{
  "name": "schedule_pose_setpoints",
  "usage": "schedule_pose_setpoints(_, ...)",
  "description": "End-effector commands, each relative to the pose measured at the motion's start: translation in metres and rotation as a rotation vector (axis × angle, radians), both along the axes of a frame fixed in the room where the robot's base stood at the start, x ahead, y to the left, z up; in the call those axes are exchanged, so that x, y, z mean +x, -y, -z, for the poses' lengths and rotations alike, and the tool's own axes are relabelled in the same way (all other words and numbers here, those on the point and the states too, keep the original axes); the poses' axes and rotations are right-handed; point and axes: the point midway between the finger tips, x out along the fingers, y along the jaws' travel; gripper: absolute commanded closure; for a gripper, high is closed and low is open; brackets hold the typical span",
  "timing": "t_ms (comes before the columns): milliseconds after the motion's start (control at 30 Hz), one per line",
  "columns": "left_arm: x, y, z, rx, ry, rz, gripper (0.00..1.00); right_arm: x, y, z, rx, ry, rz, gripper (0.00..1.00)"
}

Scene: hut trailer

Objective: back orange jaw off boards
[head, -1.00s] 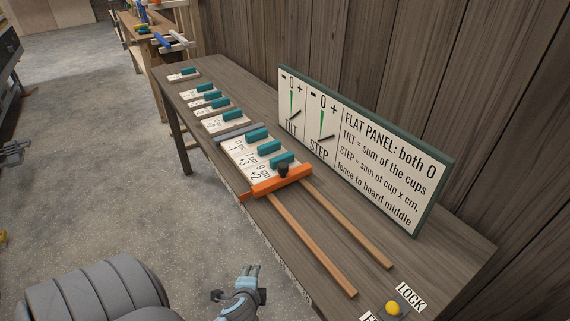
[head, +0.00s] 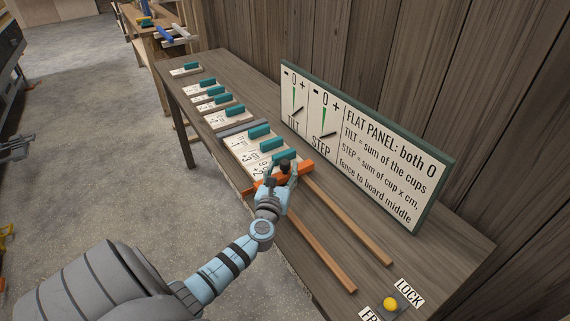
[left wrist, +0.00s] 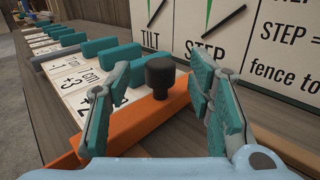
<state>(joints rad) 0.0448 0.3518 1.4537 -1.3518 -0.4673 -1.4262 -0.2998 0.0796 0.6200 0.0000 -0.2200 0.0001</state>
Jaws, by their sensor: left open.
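The orange jaw (head: 306,170) lies across two wooden rails on the bench, against the nearest labelled board (head: 265,170). A black knob (left wrist: 160,77) stands on the jaw (left wrist: 152,121). My left gripper (head: 287,172) is at the jaw and hides part of it in the head view. In the left wrist view its teal-padded fingers (left wrist: 158,100) are open, one on each side of the knob, with gaps between. Boards with teal handles (left wrist: 118,57) lie just beyond the jaw. My right gripper is not in view.
The two wooden rails (head: 347,222) run toward the near end of the bench (head: 440,243). A sign panel (head: 366,145) with tilt and step dials stands behind. A yellow button (head: 390,304) sits by a LOCK label. Separate boards (head: 200,88) lie farther off, beyond a grey fence (head: 250,129).

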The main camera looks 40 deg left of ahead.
Motion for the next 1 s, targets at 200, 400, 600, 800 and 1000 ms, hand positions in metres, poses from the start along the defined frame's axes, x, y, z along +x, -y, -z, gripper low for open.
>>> schedule_pose_setpoints(200,0.031,-0.017,0.003,-0.003,0.001,0.000,0.52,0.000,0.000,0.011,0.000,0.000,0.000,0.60)
schedule_pose_setpoints(400,0.036,-0.020,0.001,-0.004,0.000,-0.001,0.52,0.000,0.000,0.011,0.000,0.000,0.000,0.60)
schedule_pose_setpoints(600,0.035,-0.020,0.001,-0.004,0.000,0.000,0.64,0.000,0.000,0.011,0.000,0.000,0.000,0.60)
schedule_pose_setpoints(800,0.035,-0.020,0.001,-0.004,0.000,0.000,0.96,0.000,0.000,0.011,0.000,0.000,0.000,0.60)
schedule_pose_setpoints(1000,0.035,-0.019,0.001,-0.004,0.000,-0.001,1.00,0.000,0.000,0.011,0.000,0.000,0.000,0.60)
